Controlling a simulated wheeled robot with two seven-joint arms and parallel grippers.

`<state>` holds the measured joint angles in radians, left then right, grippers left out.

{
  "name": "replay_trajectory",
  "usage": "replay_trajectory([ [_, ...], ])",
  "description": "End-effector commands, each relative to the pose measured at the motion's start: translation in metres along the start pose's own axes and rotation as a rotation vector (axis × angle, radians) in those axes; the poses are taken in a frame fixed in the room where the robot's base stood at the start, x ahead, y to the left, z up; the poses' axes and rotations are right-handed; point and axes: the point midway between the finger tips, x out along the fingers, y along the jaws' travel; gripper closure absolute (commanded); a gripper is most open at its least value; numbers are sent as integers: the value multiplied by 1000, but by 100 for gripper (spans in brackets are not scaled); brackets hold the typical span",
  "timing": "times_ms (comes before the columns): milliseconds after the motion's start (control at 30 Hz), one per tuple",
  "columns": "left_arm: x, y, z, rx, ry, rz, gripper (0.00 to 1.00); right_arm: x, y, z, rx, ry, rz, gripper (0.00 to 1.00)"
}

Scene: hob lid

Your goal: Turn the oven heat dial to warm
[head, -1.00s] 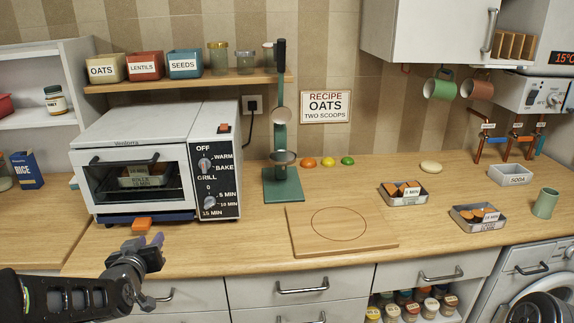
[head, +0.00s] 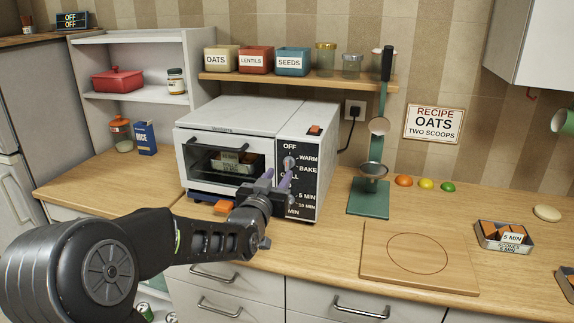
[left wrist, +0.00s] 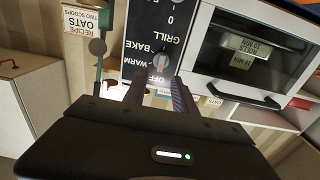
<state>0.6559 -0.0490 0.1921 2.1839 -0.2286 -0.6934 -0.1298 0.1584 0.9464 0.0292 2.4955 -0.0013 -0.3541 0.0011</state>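The white toaster oven (head: 222,119) stands on the counter with a black control panel on its right side. The heat dial (head: 290,163) is the upper knob, among the labels OFF, WARM, BAKE and GRILL. My left gripper (head: 277,178) is in front of the panel, fingers pointing at it and covering part of the lower labels and lower dial. In the left wrist view the panel appears upside down, and the heat dial (left wrist: 160,63) lies just beyond the two parted fingertips. The gripper is open and empty. I cannot tell which label the dial points to. My right gripper is out of view.
A green stand (head: 369,196) with a scoop is right of the oven, and a wooden board (head: 418,275) lies front right. A shelf (head: 300,84) with jars hangs above.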

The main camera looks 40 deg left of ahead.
Motion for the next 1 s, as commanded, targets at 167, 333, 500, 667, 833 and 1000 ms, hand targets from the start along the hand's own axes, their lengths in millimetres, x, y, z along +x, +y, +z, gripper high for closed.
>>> replay_trajectory([
  [167, 24, 0, -2, -2, -1, 0, 67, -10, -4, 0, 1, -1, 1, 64],
  [333, 50, 0, -2, -3, -1, -1, 67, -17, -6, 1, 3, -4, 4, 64],
  [500, 66, 0, -1, -2, 0, 0, 67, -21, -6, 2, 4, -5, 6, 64],
  [667, 69, 0, 0, -2, 0, 0, 67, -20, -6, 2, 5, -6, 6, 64],
  [833, 69, 0, 0, -1, 0, 0, 69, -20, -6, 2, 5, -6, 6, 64],
  [1000, 69, 0, 0, -1, 0, 0, 83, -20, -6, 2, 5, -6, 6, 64],
])
